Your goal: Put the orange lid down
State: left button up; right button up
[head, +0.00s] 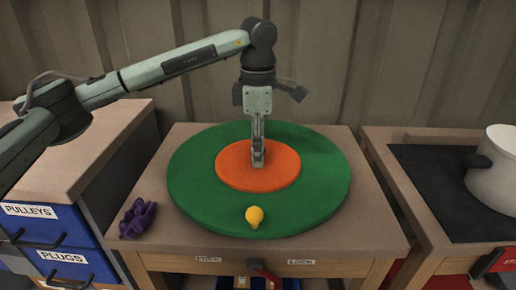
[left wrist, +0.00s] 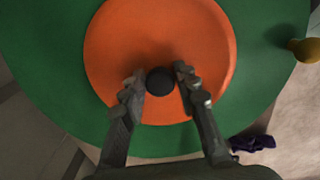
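The orange lid (head: 232,170) is a flat round disc with a black knob. It is level over the middle of the large green disc (head: 195,185), and I see no clear gap beneath it. My left gripper (head: 257,160) points straight down at the lid's middle. In the left wrist view my left gripper (left wrist: 160,78) has one finger on each side of the black knob (left wrist: 160,81). The fingers look closed against it. The orange lid (left wrist: 160,35) fills the upper middle there. My right gripper is not in view.
A small yellow object (head: 255,214) stands near the green disc's front edge. A purple lumpy object (head: 137,218) lies at the bench's front left. A drawer cabinet (head: 58,238) stands left; a white pot (head: 497,170) sits on a dark hob (head: 430,190) at right.

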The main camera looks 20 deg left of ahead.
pick_arm(q)
jog(key=shift+o, duration=1)
notch_tip(320, 180, up, 12)
jog(key=shift+r+p, duration=0.2)
jog(key=shift+p, duration=0.25)
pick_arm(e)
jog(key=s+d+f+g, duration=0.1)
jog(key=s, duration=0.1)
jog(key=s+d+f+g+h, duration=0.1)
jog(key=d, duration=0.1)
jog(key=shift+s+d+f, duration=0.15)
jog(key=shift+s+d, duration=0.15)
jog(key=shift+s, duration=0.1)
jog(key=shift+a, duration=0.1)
